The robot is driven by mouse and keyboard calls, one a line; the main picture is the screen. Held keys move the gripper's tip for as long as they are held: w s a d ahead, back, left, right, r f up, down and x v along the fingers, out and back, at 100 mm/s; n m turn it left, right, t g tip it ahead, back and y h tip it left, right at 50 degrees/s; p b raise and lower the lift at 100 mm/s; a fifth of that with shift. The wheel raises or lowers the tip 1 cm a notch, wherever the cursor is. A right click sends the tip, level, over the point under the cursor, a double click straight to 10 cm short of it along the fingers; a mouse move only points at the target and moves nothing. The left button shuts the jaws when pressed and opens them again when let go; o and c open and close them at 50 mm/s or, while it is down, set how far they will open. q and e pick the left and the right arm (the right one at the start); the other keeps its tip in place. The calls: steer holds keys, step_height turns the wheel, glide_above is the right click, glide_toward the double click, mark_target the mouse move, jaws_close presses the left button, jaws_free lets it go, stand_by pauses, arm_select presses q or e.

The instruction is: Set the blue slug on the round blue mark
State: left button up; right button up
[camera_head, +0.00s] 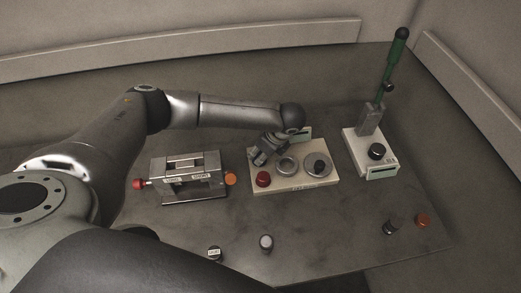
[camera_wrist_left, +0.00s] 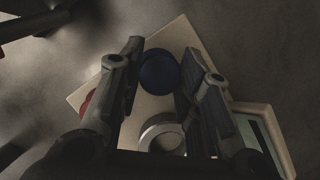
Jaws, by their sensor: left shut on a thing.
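The blue slug (camera_wrist_left: 158,72) shows as a dark blue round shape between the fingers of my left gripper (camera_wrist_left: 163,60) in the left wrist view. The gripper is shut on it. In the head view my left gripper (camera_head: 262,156) is at the back left of a pale fixture plate (camera_head: 284,188), behind its red button (camera_head: 263,179). The slug cannot be made out there. I cannot make out the round blue mark; the gripper or slug may hide it. My right gripper is not in view.
The plate carries a metal ring (camera_head: 287,166) and another with a black knob (camera_head: 318,166). A metal slide fixture (camera_head: 188,178) stands left, a green-levered press (camera_head: 374,145) right. Small cylinders (camera_head: 266,243) (camera_head: 214,253) stand in front.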

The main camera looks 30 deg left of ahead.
arm_select(q)
steer(key=shift+f, duration=0.55)
stand_by(0.5)
steer(key=o, duration=1.1)
steer(key=v, duration=1.2)
